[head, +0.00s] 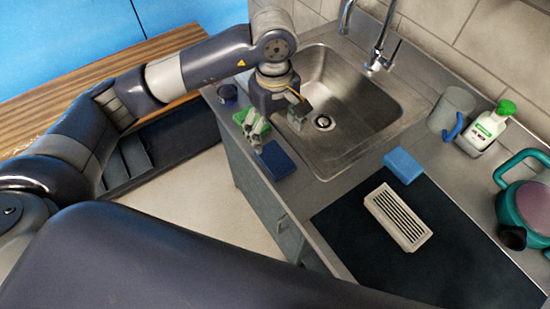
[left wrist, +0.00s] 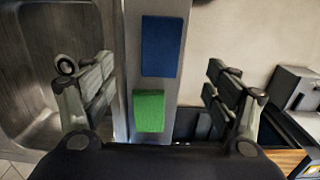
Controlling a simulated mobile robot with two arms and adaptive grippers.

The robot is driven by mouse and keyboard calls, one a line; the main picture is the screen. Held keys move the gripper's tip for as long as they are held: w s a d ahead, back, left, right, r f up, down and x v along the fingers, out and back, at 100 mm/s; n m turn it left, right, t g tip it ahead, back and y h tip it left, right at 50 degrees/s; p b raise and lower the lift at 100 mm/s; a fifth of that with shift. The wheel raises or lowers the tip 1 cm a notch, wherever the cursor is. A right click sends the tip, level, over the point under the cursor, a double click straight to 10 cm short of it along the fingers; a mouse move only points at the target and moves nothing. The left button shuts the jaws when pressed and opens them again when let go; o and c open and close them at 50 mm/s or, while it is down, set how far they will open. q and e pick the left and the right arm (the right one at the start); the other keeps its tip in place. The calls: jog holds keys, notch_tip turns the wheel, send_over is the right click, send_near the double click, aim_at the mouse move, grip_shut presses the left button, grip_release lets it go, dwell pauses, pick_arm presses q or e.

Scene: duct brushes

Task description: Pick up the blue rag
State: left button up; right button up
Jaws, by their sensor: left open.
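The dark blue rag (head: 276,160) lies folded flat on the narrow counter strip left of the sink, near the front edge. A green rag (head: 239,116) lies just behind it, partly hidden by my gripper. My left gripper (head: 278,122) is open and empty above the strip, over the area of the two rags. In the left wrist view, the blue rag (left wrist: 162,45) and the green rag (left wrist: 149,111) both show between the spread fingers (left wrist: 160,82), below them. I cannot tell the exact height gap. My right gripper is not in view.
The steel sink (head: 390,112) and its tap (head: 380,50) are right of the gripper. A light blue sponge (head: 403,165), a white vent grille (head: 397,217) on a dark mat (head: 455,265), a grey mug (head: 451,108), a green-capped bottle (head: 487,128) and a teal kettle (head: 528,205) stand farther right.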

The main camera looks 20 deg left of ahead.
pick_arm(q)
jog(key=p, duration=0.1)
send_over(275, 158)
notch_tip(275, 158, down, 5)
jog(key=shift+a+f, duration=0.1)
jog(key=shift+a, duration=0.05)
jog(key=shift+f+p, duration=0.65)
jog(key=shift+p, duration=0.05)
notch_tip(275, 158, down, 4)
jog(key=shift+r+p, duration=0.25)
jog(key=shift+p, duration=0.5)
jog(key=shift+f, duration=0.35)
jog(key=c, duration=1.2)
jog(key=shift+r, duration=0.1)
